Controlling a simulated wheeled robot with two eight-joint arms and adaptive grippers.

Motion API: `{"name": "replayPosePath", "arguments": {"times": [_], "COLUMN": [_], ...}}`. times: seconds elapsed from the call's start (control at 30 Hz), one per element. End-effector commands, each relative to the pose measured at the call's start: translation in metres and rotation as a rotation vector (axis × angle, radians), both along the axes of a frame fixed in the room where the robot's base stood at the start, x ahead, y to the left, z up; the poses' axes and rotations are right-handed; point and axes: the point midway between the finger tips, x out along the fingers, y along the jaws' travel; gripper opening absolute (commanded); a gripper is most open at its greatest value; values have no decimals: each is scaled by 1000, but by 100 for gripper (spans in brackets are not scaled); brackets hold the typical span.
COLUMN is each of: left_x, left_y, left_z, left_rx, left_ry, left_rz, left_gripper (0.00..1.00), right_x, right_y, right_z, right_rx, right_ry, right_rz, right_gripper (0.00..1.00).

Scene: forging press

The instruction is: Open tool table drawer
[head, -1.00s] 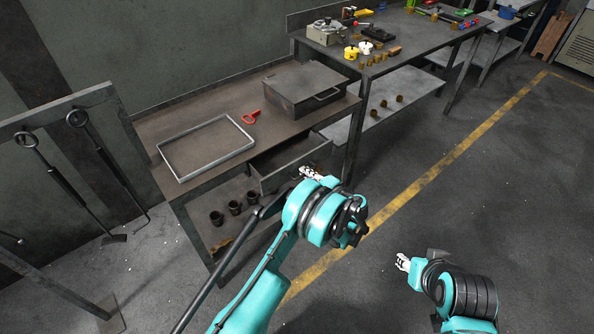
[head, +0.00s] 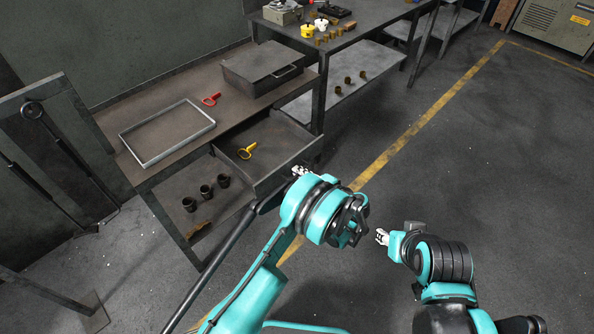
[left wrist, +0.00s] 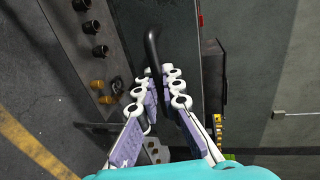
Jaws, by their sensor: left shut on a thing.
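The tool table (head: 187,88) stands at the left with a grey metal top. Its drawer (head: 290,140) is pulled out toward me, and a yellow-handled tool (head: 247,151) lies inside. My left gripper (head: 301,171) is at the drawer front, partly hidden by my own arm. In the left wrist view, the fingers of my left gripper (left wrist: 158,88) are shut on a dark bar handle (left wrist: 152,48). My right gripper (head: 382,237) hangs over the floor, away from the table; its finger gap is too small to judge.
On the table top are a grey tray frame (head: 166,152), a red-handled tool (head: 211,99) and a dark lidded box (head: 262,70). Several dark cups (head: 206,191) stand on the lower shelf. A second workbench (head: 350,42) stands behind. The floor (head: 440,180) at right is clear.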

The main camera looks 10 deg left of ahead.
Motion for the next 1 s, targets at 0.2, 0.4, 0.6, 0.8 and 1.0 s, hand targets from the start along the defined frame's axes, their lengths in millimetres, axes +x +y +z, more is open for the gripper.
{"name": "replayPosePath", "arguments": {"times": [0.2,0.4,0.6,0.8,1.0], "left_x": [-1,0,0,-8,-29], "left_y": [0,0,0,-11,-38], "left_z": [-1,-1,0,2,9], "left_rx": [-1,-1,-1,-1,-1], "left_ry": [2,1,1,0,1], "left_rz": [2,1,1,-3,-3], "left_gripper": [0,29,29,29,29], "right_x": [0,0,0,0,0], "right_y": [0,0,0,0,0], "right_z": [0,0,0,0,0], "right_rx": [0,0,0,0,0], "right_ry": [0,0,0,0,0], "right_rz": [0,0,0,0,0], "right_gripper": [40,40,40,40,40]}}
